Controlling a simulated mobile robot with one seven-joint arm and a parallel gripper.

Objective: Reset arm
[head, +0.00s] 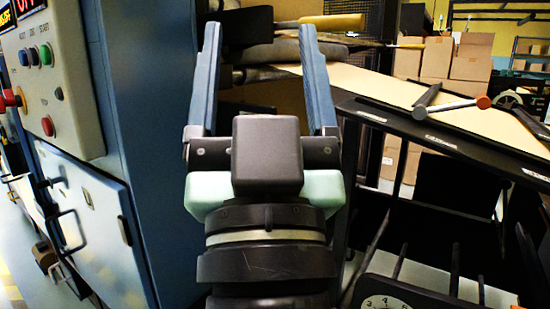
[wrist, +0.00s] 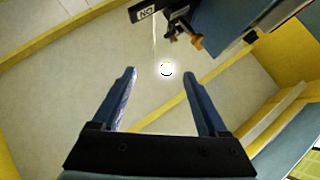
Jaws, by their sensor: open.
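My gripper (head: 262,85) is in the middle of the head view, raised with its two blue fingers pointing up and away. The fingers stand wide apart with nothing between them. It also shows in the wrist view (wrist: 160,85), open over pale floor, with a bright round reflection beyond the fingertips. My arm comes up from the bottom of the head view and hides part of what lies behind it.
A blue machine cabinet (head: 138,130) with a button panel (head: 52,90) stands close on the left. A black rack (head: 440,140) with a kraft-coloured sheet (head: 375,84) is on the right. Cardboard boxes (head: 470,60) are stacked behind. Yellow-edged floor shows in the wrist view.

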